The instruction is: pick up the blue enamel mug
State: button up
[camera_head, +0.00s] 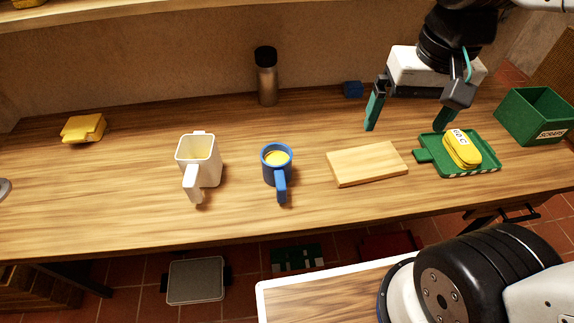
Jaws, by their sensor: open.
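The blue enamel mug (269,172) stands upright on the wooden table, near the middle. Its blue handle points toward the front edge, and something yellow shows inside it. My gripper (405,129) is at the upper right, above the table, to the right of the mug and well apart from it. Its two fingers are spread wide and hold nothing.
A white square mug (208,164) stands left of the blue mug. A wooden board (366,163) lies to its right. A green tray (488,168) bears a yellow item (461,149). A steel bottle (267,84) stands behind, and a green bin (536,119) stands far right.

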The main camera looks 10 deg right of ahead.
jog(key=w+a+f+m, duration=0.3)
jog(key=w+a+f, duration=0.35)
jog(key=w, duration=0.25)
jog(key=m+g, duration=0.1)
jog(key=m, duration=0.3)
send_near(275, 166)
jog(key=w+f, duration=0.3)
jog(key=f, duration=0.3)
jog(key=shift+m, duration=0.3)
notch_tip(275, 166, down, 7)
jog(key=shift+d+r, duration=0.15)
jog(key=shift+f, duration=0.55)
jog(key=c, duration=1.3)
